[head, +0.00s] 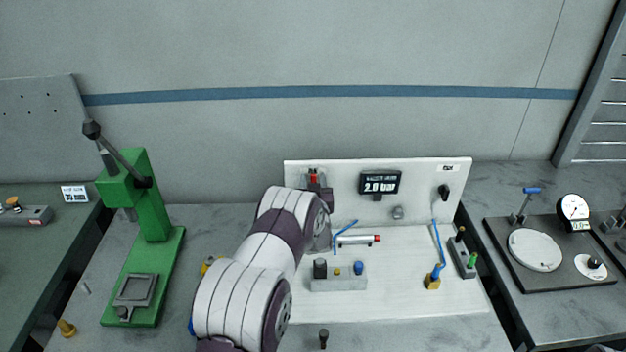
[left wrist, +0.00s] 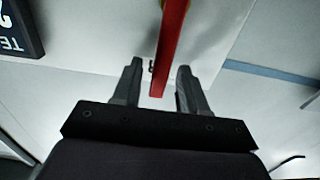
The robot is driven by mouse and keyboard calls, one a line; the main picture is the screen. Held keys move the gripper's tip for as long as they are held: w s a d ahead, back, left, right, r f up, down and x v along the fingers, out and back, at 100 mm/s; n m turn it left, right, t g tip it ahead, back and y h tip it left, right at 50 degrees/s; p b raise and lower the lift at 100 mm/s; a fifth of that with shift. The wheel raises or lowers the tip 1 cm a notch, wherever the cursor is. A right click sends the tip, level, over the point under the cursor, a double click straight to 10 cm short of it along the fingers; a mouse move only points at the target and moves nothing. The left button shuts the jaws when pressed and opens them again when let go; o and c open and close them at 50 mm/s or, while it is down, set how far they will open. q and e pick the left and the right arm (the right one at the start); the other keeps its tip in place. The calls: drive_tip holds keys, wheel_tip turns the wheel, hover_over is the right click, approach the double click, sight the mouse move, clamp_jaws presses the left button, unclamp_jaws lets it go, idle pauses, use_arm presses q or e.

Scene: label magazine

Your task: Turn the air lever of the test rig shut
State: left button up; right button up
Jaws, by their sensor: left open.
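The red air lever (head: 313,177) stands at the upper left of the test rig's white back panel (head: 425,185). In the left wrist view the lever (left wrist: 170,40) is a long red bar that comes down from the top edge and ends between my fingers. My left gripper (left wrist: 159,68) is open, one finger on each side of the lever, with a gap visible on both sides. In the head view my left gripper (head: 321,196) is just below the lever, partly hidden by my own arm. My right gripper is in neither view.
The panel carries a display (head: 380,183) reading 2.0 bar and a black knob (head: 443,192). A green press (head: 150,210) stands left; a dial gauge (head: 573,207) stands right.

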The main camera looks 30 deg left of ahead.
use_arm(q)
drive_tip(key=shift+w+f, duration=0.15)
drive_tip(key=shift+w+a+f, duration=0.1)
drive_tip(key=shift+w, duration=0.1)
drive_tip(key=shift+c, duration=0.9)
clamp_jaws()
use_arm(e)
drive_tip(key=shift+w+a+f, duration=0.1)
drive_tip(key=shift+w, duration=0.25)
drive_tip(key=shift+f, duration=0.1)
